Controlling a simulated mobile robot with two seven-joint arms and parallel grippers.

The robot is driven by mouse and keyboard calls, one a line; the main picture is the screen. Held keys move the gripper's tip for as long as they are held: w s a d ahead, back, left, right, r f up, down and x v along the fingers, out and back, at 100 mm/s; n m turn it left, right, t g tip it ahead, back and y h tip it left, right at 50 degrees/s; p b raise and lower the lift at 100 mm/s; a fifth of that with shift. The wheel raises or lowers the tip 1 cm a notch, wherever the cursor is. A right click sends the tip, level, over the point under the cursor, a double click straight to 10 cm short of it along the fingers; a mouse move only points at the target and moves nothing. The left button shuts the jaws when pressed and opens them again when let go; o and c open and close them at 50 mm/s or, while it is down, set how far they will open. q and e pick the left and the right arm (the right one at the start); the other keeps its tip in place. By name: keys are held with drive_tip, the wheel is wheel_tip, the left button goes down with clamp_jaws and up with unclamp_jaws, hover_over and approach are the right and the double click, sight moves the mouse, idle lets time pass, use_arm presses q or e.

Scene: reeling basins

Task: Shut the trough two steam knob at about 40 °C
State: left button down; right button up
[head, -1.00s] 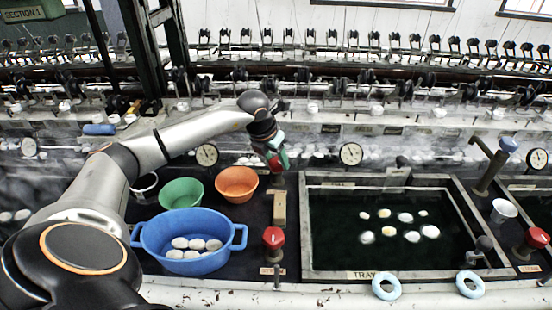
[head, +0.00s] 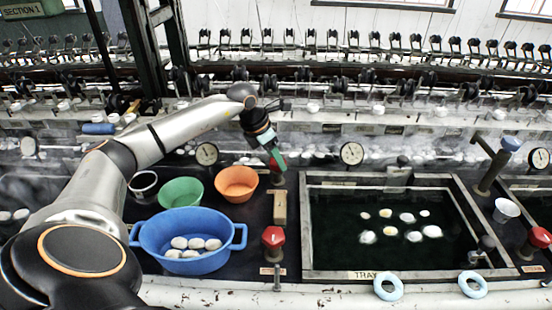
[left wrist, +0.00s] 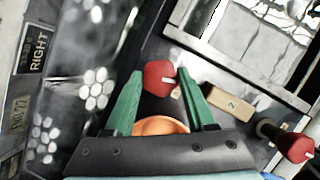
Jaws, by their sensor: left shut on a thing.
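A red knob (left wrist: 158,78) with a pale mark stands at the back, left of the dark trough (head: 308,240). My left gripper (head: 276,160) is shut on this knob, its green fingers on both sides of it in the left wrist view (left wrist: 160,82). In the head view the fingers mostly hide the knob. A second red knob (head: 273,237) stands nearer the front, beside a steam label. A wooden block (head: 279,207) marked 2 lies between the knobs. Round dials (head: 207,154) and (head: 351,154) stand behind; their readings are too small to tell. My right gripper is out of view.
An orange bowl (head: 236,184), a green bowl (head: 180,192) and a blue basin (head: 150,240) with cocoons stand left of the knobs. Cocoons float in the trough. A further red knob (head: 538,238) and a white cup (head: 506,209) are at right. Steam drifts behind.

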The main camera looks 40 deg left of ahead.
use_arm(q)
drive_tip(key=shift+a+m+g+h, duration=0.1)
drive_tip(key=shift+m+g+h, duration=0.35)
drive_tip(key=shift+m, duration=1.15)
drive_tip(key=shift+h, duration=0.25)
drive_tip(key=shift+c, duration=1.2)
unclamp_jaws()
drive_tip(key=v, duration=1.2)
drive_tip(key=shift+r, duration=0.3)
drive_tip(key=shift+s, duration=0.1)
